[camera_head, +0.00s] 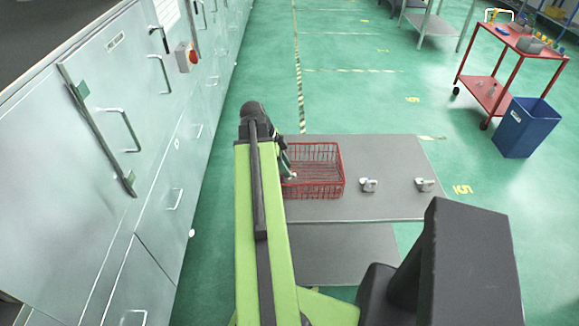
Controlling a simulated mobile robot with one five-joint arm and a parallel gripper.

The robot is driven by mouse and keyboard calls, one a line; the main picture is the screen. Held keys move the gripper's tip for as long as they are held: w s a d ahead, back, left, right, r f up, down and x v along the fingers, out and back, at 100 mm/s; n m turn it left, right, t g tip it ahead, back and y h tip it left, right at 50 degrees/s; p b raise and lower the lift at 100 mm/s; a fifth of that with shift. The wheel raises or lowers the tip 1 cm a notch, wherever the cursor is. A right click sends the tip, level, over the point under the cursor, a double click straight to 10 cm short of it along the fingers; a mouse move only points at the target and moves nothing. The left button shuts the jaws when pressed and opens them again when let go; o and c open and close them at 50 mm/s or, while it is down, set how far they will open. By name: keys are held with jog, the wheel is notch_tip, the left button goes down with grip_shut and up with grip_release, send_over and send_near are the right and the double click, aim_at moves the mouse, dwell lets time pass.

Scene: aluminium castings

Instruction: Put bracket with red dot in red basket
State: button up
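The red basket (334,161) is a wire basket standing on a grey table (390,152). Two small light metal brackets lie to its right: the nearer one to the basket (369,185) and one farther right (425,185). They are too small to tell whether either carries a red dot. My green arm reaches forward over the left part of the table. My gripper (285,163) is at the basket's left side, partly hidden behind my arm. Its fingers are too small and covered to tell whether they are open or hold anything. The basket's left end is hidden.
Grey cabinets (150,120) with handles line the left side. A red trolley (507,60) and a blue bin (527,127) stand at the back right. The table around the brackets is clear, and green floor is open behind it.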

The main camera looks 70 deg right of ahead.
jog(key=p+v, duration=0.5)
jog(key=v, duration=0.2)
jog(key=shift+r, duration=0.2)
